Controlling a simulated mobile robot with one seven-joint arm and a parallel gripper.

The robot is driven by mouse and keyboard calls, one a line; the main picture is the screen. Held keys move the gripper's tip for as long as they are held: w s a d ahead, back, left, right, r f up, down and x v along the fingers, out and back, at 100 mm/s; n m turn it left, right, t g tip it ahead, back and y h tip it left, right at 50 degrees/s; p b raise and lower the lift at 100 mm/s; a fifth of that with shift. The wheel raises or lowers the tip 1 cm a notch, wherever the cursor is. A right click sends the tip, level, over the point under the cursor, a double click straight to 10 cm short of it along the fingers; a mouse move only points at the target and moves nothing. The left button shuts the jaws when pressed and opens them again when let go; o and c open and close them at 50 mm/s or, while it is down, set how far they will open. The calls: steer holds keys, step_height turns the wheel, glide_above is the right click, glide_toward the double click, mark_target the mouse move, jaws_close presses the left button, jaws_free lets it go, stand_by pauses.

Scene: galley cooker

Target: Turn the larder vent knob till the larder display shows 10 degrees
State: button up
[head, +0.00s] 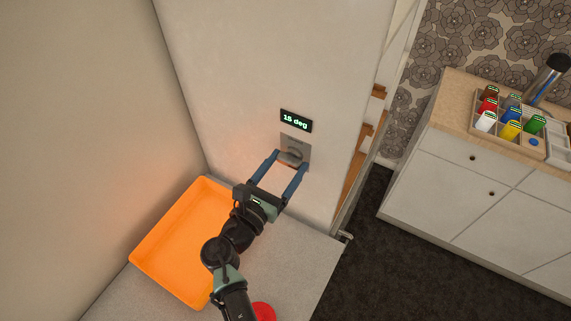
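The larder display (296,121) is a small black panel on the pale wall and reads "15 deg" in green. Just below it is a grey metal plate with the larder vent knob (292,154) on it. My gripper (291,159) reaches up to the plate with its two blue fingers spread wide, one on each side of the knob. The fingertips are at or near the plate; I cannot tell whether they touch the knob.
An orange tray (143,260) lies on the grey worktop (310,265) left of my arm. A red round thing (264,311) is partly hidden at the bottom. A white cabinet (455,190) with a compartment tray of coloured items (475,128) stands right, across dark floor.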

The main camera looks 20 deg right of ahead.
steer(key=c, duration=0.8)
steer(key=shift+f, duration=0.1)
steer(key=m+b, duration=0.3)
steer(key=shift+f+m, duration=0.15)
steer(key=shift+m, duration=0.25)
steer(key=m+b, duration=1.2)
steer(key=b, duration=0.1)
steer(key=shift+m, duration=0.4)
steer(key=shift+m+b, duration=0.5)
steer(key=shift+m, duration=0.1)
steer(key=shift+r, duration=0.25)
